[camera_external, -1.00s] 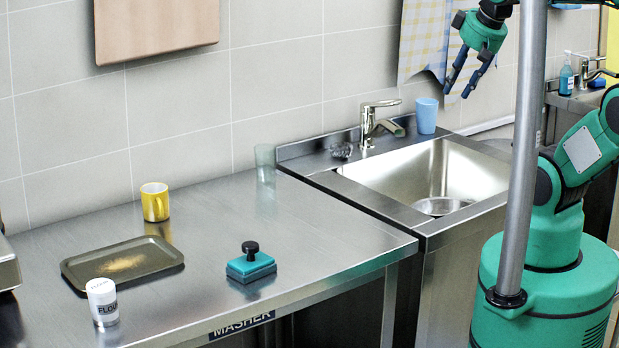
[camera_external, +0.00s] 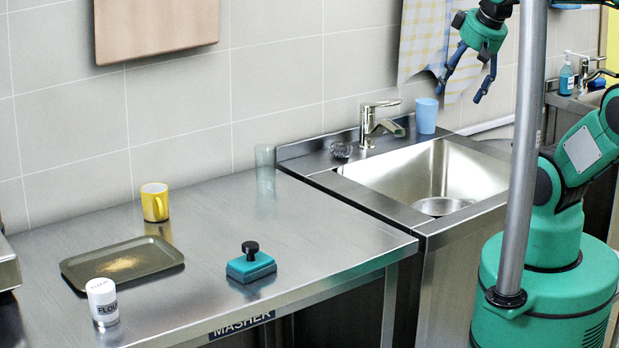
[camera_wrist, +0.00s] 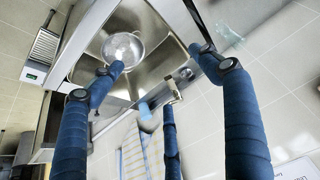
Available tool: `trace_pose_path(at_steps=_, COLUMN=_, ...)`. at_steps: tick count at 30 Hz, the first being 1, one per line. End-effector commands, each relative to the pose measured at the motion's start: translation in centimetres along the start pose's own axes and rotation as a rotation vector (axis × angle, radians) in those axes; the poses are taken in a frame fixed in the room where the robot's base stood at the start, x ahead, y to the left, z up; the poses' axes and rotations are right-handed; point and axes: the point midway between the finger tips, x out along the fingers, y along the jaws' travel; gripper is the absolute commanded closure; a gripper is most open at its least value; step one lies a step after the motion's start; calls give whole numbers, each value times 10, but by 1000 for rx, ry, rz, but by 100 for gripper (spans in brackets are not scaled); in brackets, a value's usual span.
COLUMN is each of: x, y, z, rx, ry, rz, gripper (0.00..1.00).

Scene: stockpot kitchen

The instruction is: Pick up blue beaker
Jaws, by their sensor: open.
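The blue beaker (camera_external: 426,115) is a light blue cup standing upright on the sink's back rim, to the right of the tap. My gripper (camera_external: 459,95) hangs above and to the right of it in the external view, fingers down and spread, with nothing between them. In the wrist view my gripper's dark blue fingers (camera_wrist: 155,65) are apart over the sink. A light blue shape (camera_wrist: 146,114) beside the middle finger there looks like the beaker, partly covered. The gripper appears clear of the beaker.
A tap (camera_external: 369,123) and a small dark glass dish (camera_external: 341,150) stand left of the beaker. A checked towel (camera_external: 420,40) hangs behind. The sink basin (camera_external: 430,180) lies in front. A clear glass (camera_external: 265,157) stands on the counter near the wall.

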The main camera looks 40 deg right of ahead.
Motion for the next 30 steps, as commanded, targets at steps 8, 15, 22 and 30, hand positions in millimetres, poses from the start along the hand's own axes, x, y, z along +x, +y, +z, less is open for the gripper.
trace_pose_path(at_steps=8, x=-1, y=0, z=-13, rx=55, ry=-12, rz=-10, gripper=23)
trace_pose_path(at_steps=15, x=2, y=6, z=-56, rx=252, ry=-50, rz=-39, gripper=23)
trace_pose_path(at_steps=22, x=14, y=20, z=-113, rx=532, ry=-99, rz=-77, gripper=23)
trace_pose_path(at_steps=30, x=41, y=52, z=-178, rx=873, ry=-150, rz=-112, gripper=23)
